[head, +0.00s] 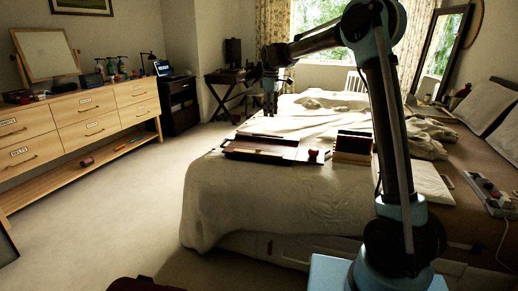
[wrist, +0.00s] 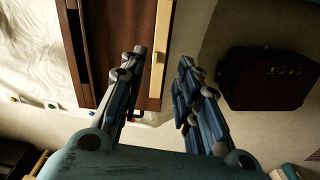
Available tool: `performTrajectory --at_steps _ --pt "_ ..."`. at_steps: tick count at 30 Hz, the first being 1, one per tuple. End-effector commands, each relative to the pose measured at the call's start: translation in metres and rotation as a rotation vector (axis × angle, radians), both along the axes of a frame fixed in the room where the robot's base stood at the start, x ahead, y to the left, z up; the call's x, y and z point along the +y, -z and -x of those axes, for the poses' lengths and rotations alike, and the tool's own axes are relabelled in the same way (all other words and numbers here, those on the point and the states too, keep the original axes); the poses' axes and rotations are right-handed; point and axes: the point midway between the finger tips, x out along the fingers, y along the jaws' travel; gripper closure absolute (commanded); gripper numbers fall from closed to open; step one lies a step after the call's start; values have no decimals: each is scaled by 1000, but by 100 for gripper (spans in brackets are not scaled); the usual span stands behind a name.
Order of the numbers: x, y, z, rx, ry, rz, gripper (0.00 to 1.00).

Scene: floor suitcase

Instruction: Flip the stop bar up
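A dark brown wooden board or shallow tray (head: 262,146) lies on the bed, near its front left edge. In the wrist view its brown panel (wrist: 130,45) fills the upper middle. A pale narrow bar (wrist: 159,55) runs along the panel's right edge; it looks like the stop bar, though I cannot tell whether it is flat or raised. My gripper (head: 270,103) hangs pointing down above the back of the board. In the wrist view my gripper (wrist: 161,60) is open and empty, its fingertips on either side of the bar's lower end. I cannot tell their height above it.
A red knob (head: 313,155) and a dark wooden box (head: 353,146) stand right of the board on the bed (head: 225,205). A dark red-brown case (wrist: 268,79) lies below on the right in the wrist view. A dresser (head: 85,125) stands left; carpet between is mostly clear.

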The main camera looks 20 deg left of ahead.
Motion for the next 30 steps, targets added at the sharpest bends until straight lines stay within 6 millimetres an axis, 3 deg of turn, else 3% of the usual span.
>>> performTrajectory --at_steps 1,3,9,17,30 --pt "18 6 -3 3 -31 2 70" --pt "34 12 -6 6 -64 5 70" --pt "61 23 -9 11 -118 9 70" --pt "63 43 -9 12 -124 10 70" --pt "63 120 -9 12 -123 10 70"
